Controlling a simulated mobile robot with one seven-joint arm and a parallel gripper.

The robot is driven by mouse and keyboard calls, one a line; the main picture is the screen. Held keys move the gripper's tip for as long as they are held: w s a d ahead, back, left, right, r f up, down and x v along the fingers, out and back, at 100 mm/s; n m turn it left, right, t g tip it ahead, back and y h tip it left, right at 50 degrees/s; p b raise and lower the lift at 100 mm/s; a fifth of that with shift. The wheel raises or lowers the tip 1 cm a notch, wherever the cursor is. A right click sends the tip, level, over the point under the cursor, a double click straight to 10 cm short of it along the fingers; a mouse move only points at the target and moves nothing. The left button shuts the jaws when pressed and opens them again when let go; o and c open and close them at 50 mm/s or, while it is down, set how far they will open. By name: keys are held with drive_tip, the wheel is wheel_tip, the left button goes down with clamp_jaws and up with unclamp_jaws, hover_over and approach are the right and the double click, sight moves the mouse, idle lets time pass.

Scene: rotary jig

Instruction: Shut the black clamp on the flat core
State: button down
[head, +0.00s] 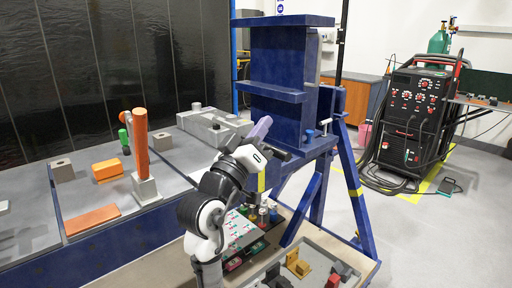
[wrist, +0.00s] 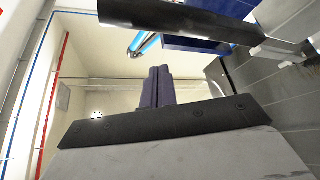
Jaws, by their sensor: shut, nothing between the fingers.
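My gripper (head: 263,126) is in front of the lower left part of the big blue jig, its pale purple fingers pointing up. In the wrist view the fingers (wrist: 158,72) are pressed together and hold nothing. A black bar (wrist: 180,18) crosses the top of the wrist view, apart from the fingertips; it may be part of the black clamp. In the head view my wrist covers part of that area, so I cannot make out the clamp's position. A blue flanged block (head: 276,62) stands upright on the jig; I cannot tell whether it is the flat core.
The jig's blue legs (head: 362,205) stand right of my arm. A tray with coloured parts (head: 298,264) and a rack with bottles (head: 262,216) lie below. A grey bench (head: 100,262) with orange blocks is left.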

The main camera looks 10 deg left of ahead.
drive_tip(key=f+m+h+b, duration=0.1)
drive_tip(key=m+b, duration=0.1)
drive_tip(key=b, duration=0.1)
drive_tip(key=d+f+m+g+h+b, duration=0.1)
drive_tip(key=f+m+h+b, duration=0.1)
drive_tip(key=b, duration=0.1)
drive_tip(key=s+f+m+h+b, duration=0.1)
drive_tip(key=m+b, duration=0.1)
drive_tip(key=b, duration=0.1)
drive_tip(key=shift+d+f+m, duration=0.15)
drive_tip(key=shift+f+m, duration=0.1)
drive_tip(key=shift+m, duration=0.15)
drive_tip(key=shift+f, duration=0.1)
drive_tip(key=shift+f, duration=0.1)
